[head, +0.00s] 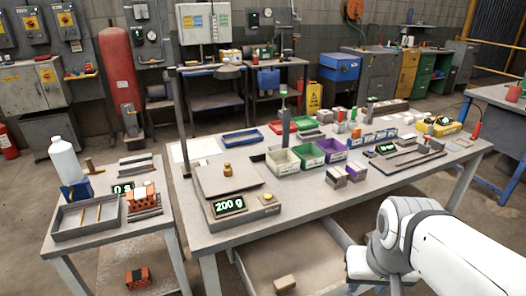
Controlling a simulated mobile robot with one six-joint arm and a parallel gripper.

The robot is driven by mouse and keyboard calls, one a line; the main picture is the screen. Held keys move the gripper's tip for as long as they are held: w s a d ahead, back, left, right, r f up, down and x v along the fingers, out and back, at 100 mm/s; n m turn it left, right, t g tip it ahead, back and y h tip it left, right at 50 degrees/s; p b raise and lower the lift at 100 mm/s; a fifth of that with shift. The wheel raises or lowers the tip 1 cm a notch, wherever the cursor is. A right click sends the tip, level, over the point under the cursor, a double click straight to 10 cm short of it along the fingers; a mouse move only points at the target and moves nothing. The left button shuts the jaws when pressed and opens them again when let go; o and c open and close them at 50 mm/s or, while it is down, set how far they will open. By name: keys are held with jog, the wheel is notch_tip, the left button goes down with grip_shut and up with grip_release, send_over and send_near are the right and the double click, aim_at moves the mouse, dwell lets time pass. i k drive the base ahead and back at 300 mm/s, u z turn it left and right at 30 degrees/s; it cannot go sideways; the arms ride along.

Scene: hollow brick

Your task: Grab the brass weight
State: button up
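A small brass weight (227,169) stands upright on the flat pan of a scale (228,180) at the left end of the main workbench. The scale's green display reads 200 g. A small yellowish round piece (268,197) sits at the scale's front right corner, too small to identify. My white arm enters from the lower right, in front of the bench and well apart from the weight. My gripper's fingers cannot be seen.
Open bins (283,162) stand right of the scale, and a dark upright post rises behind it. A left side table (95,250) holds a bottle (65,160), a tray (86,217) and an orange hollow brick (142,194). A small block (285,284) lies low beneath the bench.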

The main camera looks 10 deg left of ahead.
aim_at(228, 170)
jog(key=z, duration=2.9)
jog(key=k, duration=2.45)
jog(key=u, duration=2.15)
jog(key=i, duration=0.95)
jog(key=z, duration=0.05)
